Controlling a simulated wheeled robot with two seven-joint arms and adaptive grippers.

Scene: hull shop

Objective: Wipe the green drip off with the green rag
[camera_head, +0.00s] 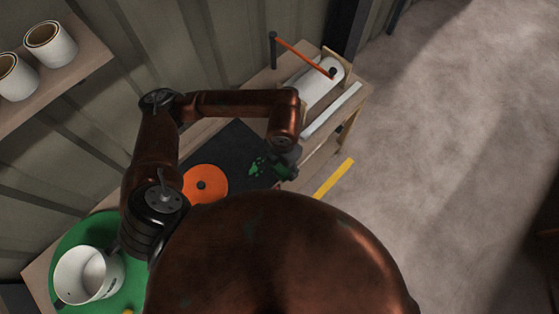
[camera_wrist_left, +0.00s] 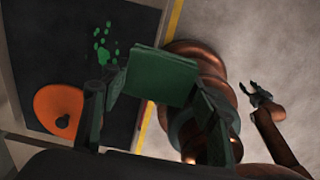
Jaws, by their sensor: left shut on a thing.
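The green rag (camera_wrist_left: 160,76) is a folded dark green cloth between the fingers of my left gripper (camera_wrist_left: 152,92), which is shut on it. The green drip (camera_wrist_left: 104,46) is a cluster of bright green spots on a dark mat (camera_wrist_left: 68,20); it also shows in the head view (camera_head: 256,168). In the head view my left gripper (camera_head: 284,166) is over the mat's right edge, just right of the drip. Whether the rag touches the mat is unclear. My right gripper (camera_wrist_left: 261,93) shows small at the right of the wrist view, its fingers apart and empty.
An orange disc with a dark knob (camera_head: 205,184) lies on the mat left of the drip. A paper roll (camera_head: 318,82) is at the bench's far end. Open floor lies right.

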